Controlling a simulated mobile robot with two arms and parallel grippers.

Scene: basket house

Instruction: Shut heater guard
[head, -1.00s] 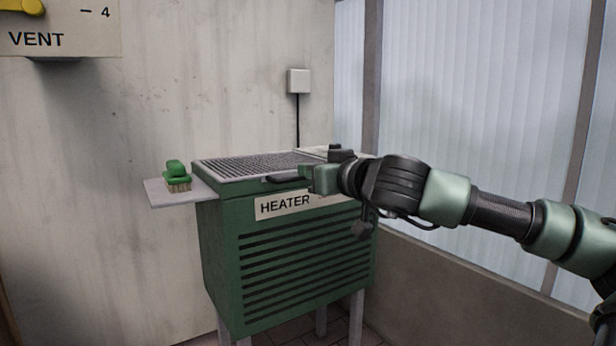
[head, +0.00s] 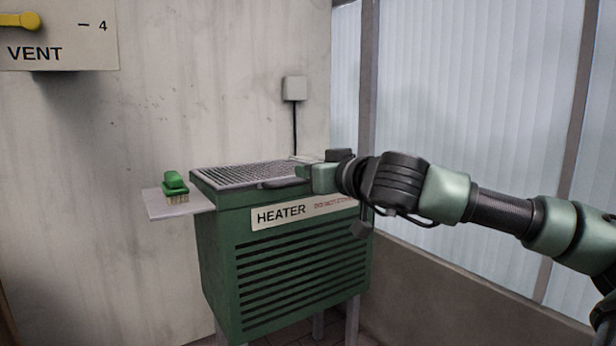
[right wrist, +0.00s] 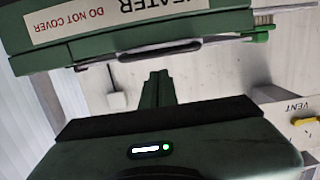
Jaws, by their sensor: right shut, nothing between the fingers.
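The green heater (head: 290,265) stands on legs against the wall, with a HEATER label on its front. Its guard, a metal mesh lid (head: 245,174) in a green frame, lies about flat over the top. I cannot tell whether a thin gap is left under it. A dark bar handle (head: 284,184) is on the guard's front edge; it also shows in the right wrist view (right wrist: 140,53). My right gripper (head: 303,172) is shut and empty, just by the handle's right end; its fingers also show in the right wrist view (right wrist: 158,85), apart from the handle. My left gripper is out of view.
A side shelf (head: 180,207) at the heater's left holds a green brush (head: 175,186). A VENT box (head: 60,40) with a yellow lever is on the wall at upper left. A wall box (head: 294,88) with a cable is behind the heater. A windowed wall is at right.

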